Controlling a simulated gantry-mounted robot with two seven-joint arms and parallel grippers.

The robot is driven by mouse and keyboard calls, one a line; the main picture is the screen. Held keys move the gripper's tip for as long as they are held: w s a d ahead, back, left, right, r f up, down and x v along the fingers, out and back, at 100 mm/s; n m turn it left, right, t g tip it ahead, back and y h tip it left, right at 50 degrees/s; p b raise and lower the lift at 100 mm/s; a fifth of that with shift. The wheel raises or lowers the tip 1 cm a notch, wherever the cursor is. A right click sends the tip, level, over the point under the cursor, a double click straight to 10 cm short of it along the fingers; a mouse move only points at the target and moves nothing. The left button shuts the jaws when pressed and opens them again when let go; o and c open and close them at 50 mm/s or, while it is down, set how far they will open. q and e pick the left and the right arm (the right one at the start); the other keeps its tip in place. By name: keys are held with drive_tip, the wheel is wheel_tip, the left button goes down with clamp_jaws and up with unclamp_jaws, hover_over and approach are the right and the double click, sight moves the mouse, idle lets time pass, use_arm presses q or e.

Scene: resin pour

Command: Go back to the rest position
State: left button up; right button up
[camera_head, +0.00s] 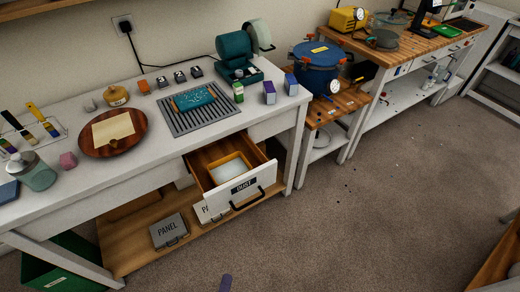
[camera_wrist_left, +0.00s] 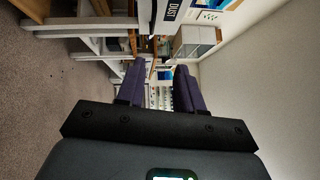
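The task names no object besides my own arms. Only a purple fingertip of my left gripper (camera_head: 226,284) shows at the bottom edge of the head view, over the carpet and in front of the workbench. In the left wrist view both purple fingers of my left gripper (camera_wrist_left: 160,66) stand apart with an empty gap between them. That view is turned sideways and looks towards furniture. My right gripper is in neither view.
A drawer (camera_head: 243,195) labelled DUST hangs open from the white workbench (camera_head: 85,190). A blue pot (camera_head: 317,75) stands on a low wooden stand. A green bin (camera_head: 65,265) is at lower left. Carpet (camera_head: 390,220) to the right is mostly clear, with a wooden edge (camera_head: 497,262) at lower right.

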use_arm(q)
drive_tip(key=w+a+r+n+g+y, duration=0.3)
drive_tip(key=w+a+r+n+g, duration=0.3)
drive_tip(key=a+r+n, duration=0.4)
drive_tip(key=s+a+f+n+g+y, duration=0.1)
drive_tip(key=s+a+f+n+g, duration=0.15)
drive_tip(key=s+n+g, duration=0.9)
wheel_tip(320, 180, up, 32)
drive_tip(key=s+d+m+t+p, duration=0.1)
drive_tip(key=t+p, duration=0.1)
drive_tip(key=p, duration=3)
drive_tip(key=shift+s+f, duration=0.2)
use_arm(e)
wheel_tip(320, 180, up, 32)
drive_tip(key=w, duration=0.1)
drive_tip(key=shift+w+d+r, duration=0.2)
